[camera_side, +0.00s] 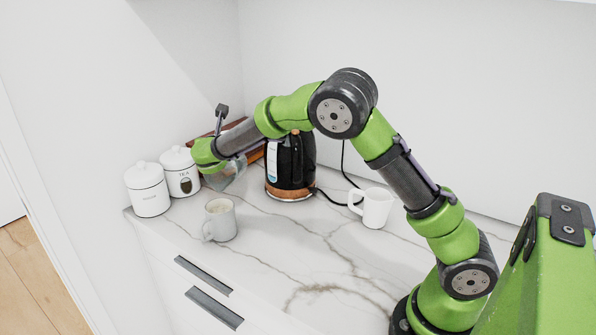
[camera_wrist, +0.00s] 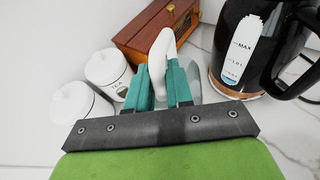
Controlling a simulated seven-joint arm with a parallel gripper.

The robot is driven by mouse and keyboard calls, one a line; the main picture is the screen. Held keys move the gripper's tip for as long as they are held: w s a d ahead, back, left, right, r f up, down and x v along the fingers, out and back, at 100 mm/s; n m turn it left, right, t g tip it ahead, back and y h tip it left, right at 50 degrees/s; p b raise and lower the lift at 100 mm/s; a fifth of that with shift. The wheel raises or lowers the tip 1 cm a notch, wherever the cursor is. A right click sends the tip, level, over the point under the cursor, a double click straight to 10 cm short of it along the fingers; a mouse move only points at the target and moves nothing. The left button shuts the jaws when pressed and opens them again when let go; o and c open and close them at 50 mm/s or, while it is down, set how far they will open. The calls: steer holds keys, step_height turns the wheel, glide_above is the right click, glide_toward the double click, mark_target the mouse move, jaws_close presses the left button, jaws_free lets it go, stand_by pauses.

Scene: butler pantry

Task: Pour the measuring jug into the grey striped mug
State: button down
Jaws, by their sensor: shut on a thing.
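My gripper (camera_wrist: 160,68) is shut on the pale handle of the clear measuring jug (camera_wrist: 192,76). The jug shows mostly hidden behind the teal fingers in the wrist view. In the side view the jug (camera_side: 232,177) hangs beneath my wrist, between the canisters and the kettle. Its contents and exact tilt are hard to tell. A light grey mug (camera_side: 225,226) stands upright on the counter, in front of the jug and apart from it. Its handle points left and its inside looks beige; no stripes can be made out at this size.
A black kettle (camera_side: 291,170) with a copper base stands right of the jug. Two white lidded canisters (camera_side: 149,191) stand left. A wooden box (camera_wrist: 151,27) is behind. A white mug (camera_side: 377,208) stands farther right. The marble counter's front middle is clear.

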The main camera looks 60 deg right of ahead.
steer(key=shift+w+d+f+g+y, duration=0.25)
steer(key=shift+d+g+y, duration=0.05)
steer(key=shift+d+y, duration=0.15)
steer(key=shift+w+d+f+g+y, duration=0.25)
steer(key=shift+d+g+y, duration=0.05)
steer(key=shift+d+y, duration=0.15)
steer(key=shift+w+d+f+m+g+y, duration=0.25)
steer(key=shift+d+f+m+g+y, duration=0.15)
steer(key=shift+y, duration=0.2)
steer(key=shift+d+r+g+y, duration=0.1)
steer(key=shift+r+g+y, duration=0.15)
steer(key=shift+g+y, duration=0.15)
steer(key=shift+r+g+y, duration=0.2)
steer(key=shift+g+y, duration=0.2)
steer(key=shift+y, duration=0.4)
